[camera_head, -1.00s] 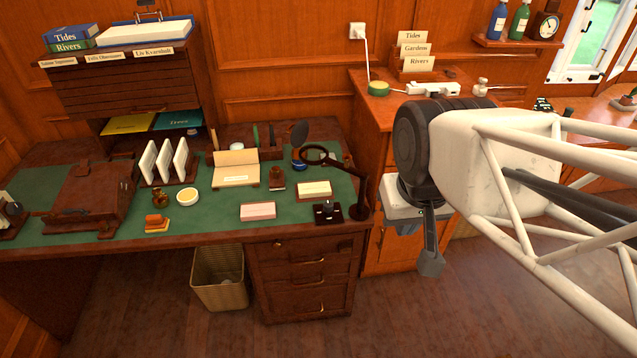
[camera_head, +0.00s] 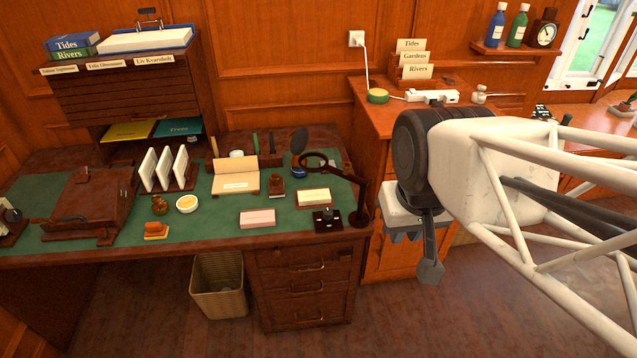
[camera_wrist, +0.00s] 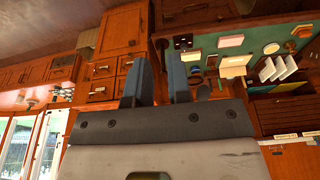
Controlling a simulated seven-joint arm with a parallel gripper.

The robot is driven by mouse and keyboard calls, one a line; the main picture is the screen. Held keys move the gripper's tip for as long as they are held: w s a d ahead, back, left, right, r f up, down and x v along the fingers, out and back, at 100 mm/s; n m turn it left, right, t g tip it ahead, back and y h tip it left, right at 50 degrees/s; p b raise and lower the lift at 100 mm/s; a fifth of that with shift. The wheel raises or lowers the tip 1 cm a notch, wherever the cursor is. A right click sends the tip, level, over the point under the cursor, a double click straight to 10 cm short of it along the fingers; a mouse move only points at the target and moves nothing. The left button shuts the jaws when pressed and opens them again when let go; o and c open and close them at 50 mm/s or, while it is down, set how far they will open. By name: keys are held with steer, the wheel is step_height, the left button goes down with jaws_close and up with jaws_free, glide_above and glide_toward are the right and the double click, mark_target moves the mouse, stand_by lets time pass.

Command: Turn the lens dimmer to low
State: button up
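A magnifier lens lamp stands at the desk's right end, its dark ring (camera_head: 313,160) on a bent arm rising from a round base. In front of it is a small black box with a knob on top (camera_head: 327,219), which looks like the lens dimmer; its setting is too small to read. It shows small in the wrist view (camera_wrist: 183,42). My gripper (camera_head: 405,236) hangs right of the desk, in front of the side cabinet, apart from the dimmer. In the wrist view my gripper (camera_wrist: 157,75) has its two fingers apart with nothing between them.
Near the dimmer are a cream block (camera_head: 314,196), a pink block (camera_head: 257,218) and a stamp (camera_head: 276,186). A wastebasket (camera_head: 218,286) stands on the floor under the desk. The side cabinet (camera_head: 392,262) is behind my gripper. Open floor lies before the desk.

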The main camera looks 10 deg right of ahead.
steer(key=shift+o, duration=1.2)
steer(key=shift+w+f, duration=0.15)
steer(key=shift+w, duration=0.15)
steer(key=o, duration=0.5)
steer(key=w+f, duration=0.1)
steer(key=w, duration=0.2)
steer(key=w+f+t, duration=0.1)
steer(key=w+f, duration=0.1)
steer(key=w, duration=0.1)
steer(key=w+f+t, duration=0.1)
steer(key=w, duration=0.3)
steer(key=shift+d+f, duration=0.2)
steer(key=shift+f, duration=0.15)
steer(key=shift+c, duration=0.2)
steer(key=w+f+n+t, duration=0.1)
steer(key=w+f+t, duration=0.2)
steer(key=w+f, duration=0.75)
steer(key=w+a+f+t+y, duration=0.1)
steer(key=w+a+f+t, duration=0.15)
steer(key=w+f, duration=0.4)
steer(key=n+t+y, duration=0.1)
steer(key=t+y, duration=0.1)
steer(key=t, duration=0.1)
glide_toward(328, 212)
steer(key=x, duration=0.3)
steer(key=shift+s, duration=0.2)
steer(key=shift+w, duration=0.15)
steer(key=shift+x, duration=3.75)
